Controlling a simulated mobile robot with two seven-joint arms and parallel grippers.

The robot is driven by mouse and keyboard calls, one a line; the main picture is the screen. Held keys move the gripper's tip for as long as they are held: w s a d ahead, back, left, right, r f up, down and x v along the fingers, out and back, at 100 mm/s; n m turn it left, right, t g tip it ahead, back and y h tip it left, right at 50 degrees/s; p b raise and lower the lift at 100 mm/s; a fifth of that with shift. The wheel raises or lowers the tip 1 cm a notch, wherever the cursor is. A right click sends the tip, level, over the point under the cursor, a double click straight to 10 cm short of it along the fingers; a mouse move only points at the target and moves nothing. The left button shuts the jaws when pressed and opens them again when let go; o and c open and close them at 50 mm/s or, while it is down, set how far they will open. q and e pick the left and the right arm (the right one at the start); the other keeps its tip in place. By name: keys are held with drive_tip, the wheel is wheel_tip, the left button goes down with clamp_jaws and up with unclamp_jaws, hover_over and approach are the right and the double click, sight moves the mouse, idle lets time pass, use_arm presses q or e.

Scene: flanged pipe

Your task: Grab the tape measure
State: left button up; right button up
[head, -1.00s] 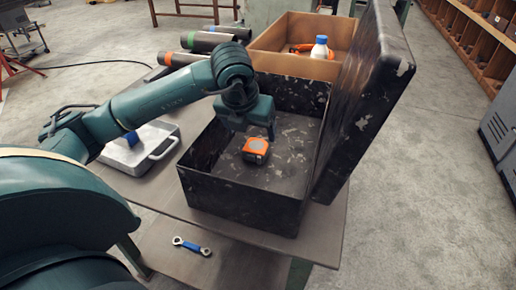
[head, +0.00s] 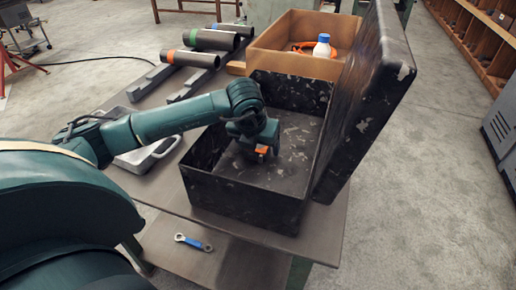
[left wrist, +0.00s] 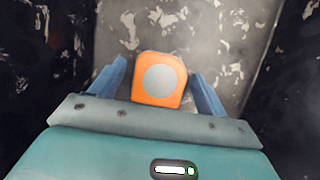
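The orange tape measure (head: 262,151) with a grey round face sits on the floor of the black scuffed box (head: 240,205). In the head view it is mostly hidden by my left gripper (head: 264,154), which is down inside the box over it. In the left wrist view the tape measure (left wrist: 158,80) is between the two blue fingers of the left gripper (left wrist: 159,84). The fingers are spread, with a gap showing on each side of it. My right gripper is out of view.
The box's open lid (head: 365,100) stands up on the right. A wooden crate (head: 280,35) with a white bottle (head: 322,46) is behind. Dark pipes (head: 190,58) lie on the back left of the table. A blue-handled wrench (head: 193,242) lies at the front.

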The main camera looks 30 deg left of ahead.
use_arm(q)
drive_tip(key=c, duration=1)
drive_tip(key=shift+c, duration=0.2)
drive_tip(key=shift+r, duration=0.1)
